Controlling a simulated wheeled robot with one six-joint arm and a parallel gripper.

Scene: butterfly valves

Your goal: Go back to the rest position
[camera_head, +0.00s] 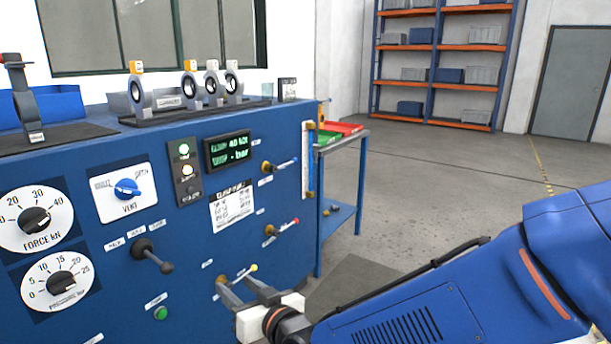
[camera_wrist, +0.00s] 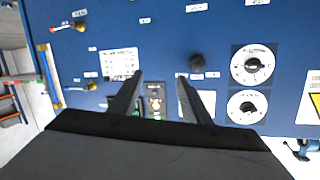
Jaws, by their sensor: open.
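My gripper (camera_head: 238,280) is at the lower middle of the head view, in front of the blue panel (camera_head: 120,215). Its two dark fingers point towards the panel. In the wrist view my gripper (camera_wrist: 160,75) is open, with nothing between its fingers. Between and beyond the fingertips lies the panel face (camera_wrist: 160,35). A lever with a yellow tip (camera_head: 254,267) shows just beyond the fingers in the head view; I cannot tell whether they touch. A red-tipped lever (camera_head: 283,228) sits above it.
The panel carries a black-handled lever (camera_head: 153,256), a blue vent knob (camera_head: 127,188) and two dials (camera_head: 35,220). Several small valves (camera_head: 190,85) stand on top. A blue side table (camera_head: 343,140) with green and red trays stands right of the panel. Open floor (camera_head: 430,180) lies beyond.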

